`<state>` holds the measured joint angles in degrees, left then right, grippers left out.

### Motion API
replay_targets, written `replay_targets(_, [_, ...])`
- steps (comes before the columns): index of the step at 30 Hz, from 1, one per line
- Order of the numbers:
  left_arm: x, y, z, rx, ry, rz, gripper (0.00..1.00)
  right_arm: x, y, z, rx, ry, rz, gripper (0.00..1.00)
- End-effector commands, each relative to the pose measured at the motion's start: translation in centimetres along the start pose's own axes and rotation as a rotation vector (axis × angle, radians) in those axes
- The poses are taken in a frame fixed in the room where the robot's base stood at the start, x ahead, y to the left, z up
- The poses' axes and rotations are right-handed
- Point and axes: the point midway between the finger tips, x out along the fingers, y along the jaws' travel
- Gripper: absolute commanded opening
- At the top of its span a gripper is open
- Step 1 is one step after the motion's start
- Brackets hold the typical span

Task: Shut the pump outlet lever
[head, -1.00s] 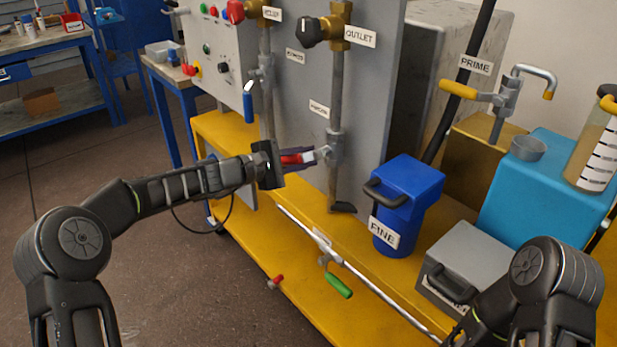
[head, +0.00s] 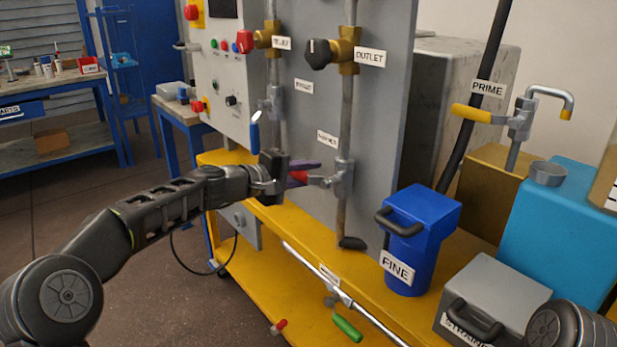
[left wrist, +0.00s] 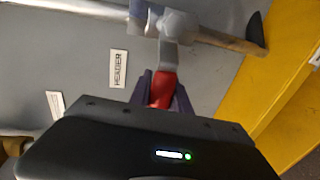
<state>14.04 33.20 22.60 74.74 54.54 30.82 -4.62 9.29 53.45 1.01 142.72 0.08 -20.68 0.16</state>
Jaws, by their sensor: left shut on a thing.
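A lever with a red grip (head: 298,177) sits on a grey valve (head: 343,178) of the vertical pipe below the OUTLET label (head: 370,57). My left gripper (head: 305,172) is shut on the red grip. In the left wrist view, its purple fingers (left wrist: 161,95) lie on both sides of the red grip (left wrist: 163,86). The lever's grey arm (left wrist: 168,55) stands roughly across the pipe. In the head view, the fingers hide part of the grip. My right gripper is out of view; only a part of that arm shows at lower right.
A blue-handled lever (head: 255,131) hangs on the pipe to the left. A blue FINE canister (head: 420,240) stands right of the lever on the yellow skid (head: 375,278). A green-handled lever (head: 347,329) is low in front. The PRIME lever (head: 472,113) is at right.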

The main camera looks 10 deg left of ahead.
Motion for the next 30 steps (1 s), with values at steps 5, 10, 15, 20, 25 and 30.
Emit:
replay_targets(5, [-0.1,0.2,-0.1,0.006,0.004,0.002,0.00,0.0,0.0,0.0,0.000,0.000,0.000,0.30])
replay_targets(10, [-0.1,0.2,-0.1,0.005,0.004,0.003,0.30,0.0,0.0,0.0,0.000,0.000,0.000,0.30])
replay_targets(15, [-0.1,0.2,-0.1,0.003,0.002,0.002,0.44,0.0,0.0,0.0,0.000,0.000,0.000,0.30])
replay_targets(20, [0.0,0.1,-0.1,0.002,0.001,0.001,0.45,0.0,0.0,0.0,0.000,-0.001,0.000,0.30])
replay_targets(25, [-0.3,0.1,-0.1,0.001,0.001,0.001,0.45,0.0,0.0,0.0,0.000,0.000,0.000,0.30])
replay_targets(30, [-1.9,0.1,-0.1,0.002,0.003,0.001,0.45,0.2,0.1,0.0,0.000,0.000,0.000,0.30])
